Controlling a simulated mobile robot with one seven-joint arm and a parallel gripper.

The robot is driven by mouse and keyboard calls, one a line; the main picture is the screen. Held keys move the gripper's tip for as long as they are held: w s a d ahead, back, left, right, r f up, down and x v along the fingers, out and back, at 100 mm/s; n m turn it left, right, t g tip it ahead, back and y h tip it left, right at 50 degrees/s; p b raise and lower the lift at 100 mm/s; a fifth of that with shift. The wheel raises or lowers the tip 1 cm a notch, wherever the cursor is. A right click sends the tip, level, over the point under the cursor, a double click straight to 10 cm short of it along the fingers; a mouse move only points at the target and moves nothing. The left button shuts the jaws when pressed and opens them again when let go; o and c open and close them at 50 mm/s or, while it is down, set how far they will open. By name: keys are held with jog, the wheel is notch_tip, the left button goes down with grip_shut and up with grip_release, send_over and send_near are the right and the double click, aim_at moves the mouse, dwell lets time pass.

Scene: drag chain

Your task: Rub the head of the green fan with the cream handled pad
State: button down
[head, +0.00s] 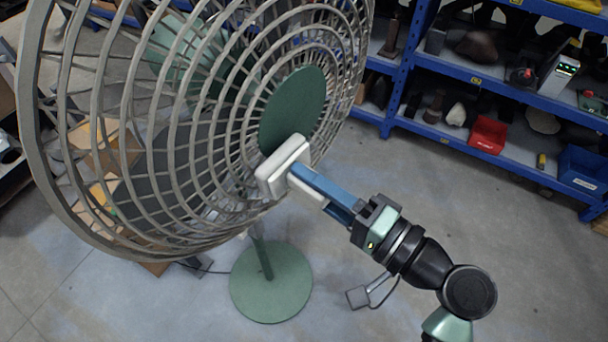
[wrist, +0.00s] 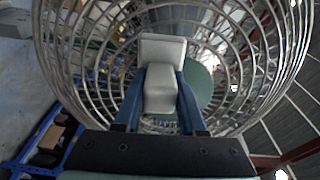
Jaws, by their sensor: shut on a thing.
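The green fan has a large grey wire cage, its head (head: 295,108), with a round green centre disc. Its round green base (head: 271,283) stands on the floor. The cream handled pad (head: 283,163) is at the lower edge of the centre disc, in front of the cage. I cannot tell for sure whether it touches. My gripper (head: 312,186) has blue fingers and is shut on the pad's handle. In the wrist view the handle (wrist: 160,90) sits between the blue fingers (wrist: 160,100), with the pad's block beyond it. The green disc (wrist: 197,88) shows partly behind the pad.
Blue metal shelves (head: 470,85) with tools, a red bin (head: 487,134) and a blue bin (head: 583,168) stand at the back right. Brown boxes (head: 108,148) show behind the cage at left. The grey floor right of the fan base is mostly clear.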

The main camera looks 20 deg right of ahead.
jog(key=shift+v, duration=2.35)
jog(key=shift+s, duration=0.15)
jog(key=shift+p+v, duration=0.4)
jog(key=shift+v, duration=1)
